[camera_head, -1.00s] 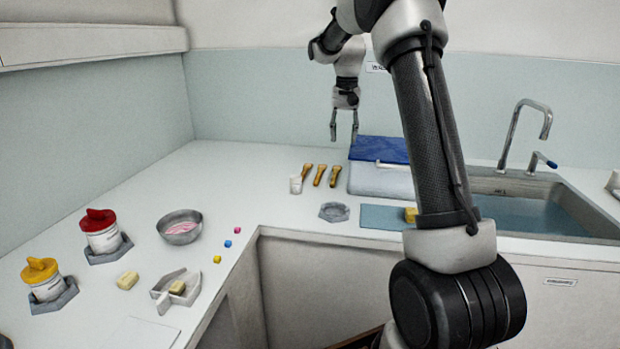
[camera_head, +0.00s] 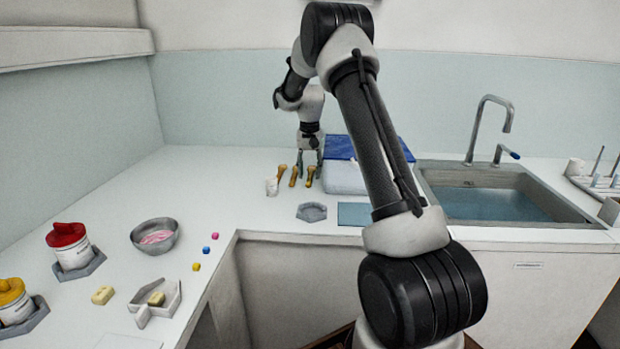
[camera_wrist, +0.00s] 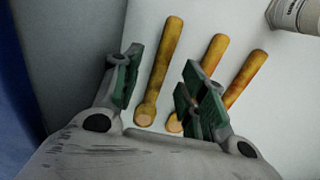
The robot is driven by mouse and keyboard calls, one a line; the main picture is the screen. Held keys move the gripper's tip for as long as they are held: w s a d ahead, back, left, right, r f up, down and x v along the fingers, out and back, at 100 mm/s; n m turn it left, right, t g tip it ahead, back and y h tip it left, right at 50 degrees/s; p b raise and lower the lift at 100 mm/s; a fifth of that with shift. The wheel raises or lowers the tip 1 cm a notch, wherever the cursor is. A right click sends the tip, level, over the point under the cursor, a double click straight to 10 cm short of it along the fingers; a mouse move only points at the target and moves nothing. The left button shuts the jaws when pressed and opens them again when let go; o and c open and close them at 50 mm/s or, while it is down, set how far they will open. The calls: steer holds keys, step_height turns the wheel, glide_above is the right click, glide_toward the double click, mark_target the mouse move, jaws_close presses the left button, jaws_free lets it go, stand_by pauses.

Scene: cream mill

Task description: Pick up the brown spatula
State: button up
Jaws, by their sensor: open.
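Three brown wooden spatula-like tools lie side by side on the white counter, and I cannot tell by colour which one is the brown spatula. In the head view they are the left tool (camera_head: 281,171), the middle tool (camera_head: 294,176) and the right tool (camera_head: 310,176). My gripper (camera_head: 310,170) is open and points down at the right tool. In the wrist view my open gripper (camera_wrist: 162,70) has one finger on each side of that same tool (camera_wrist: 163,65). The middle tool (camera_wrist: 213,52) is partly hidden behind a finger.
A grey hexagonal holder (camera_head: 312,212) lies in front. A sink (camera_head: 490,200) is at right; a metal bowl (camera_head: 154,236) is at left.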

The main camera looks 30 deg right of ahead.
steer(key=shift+f, duration=0.8)
jaws_close()
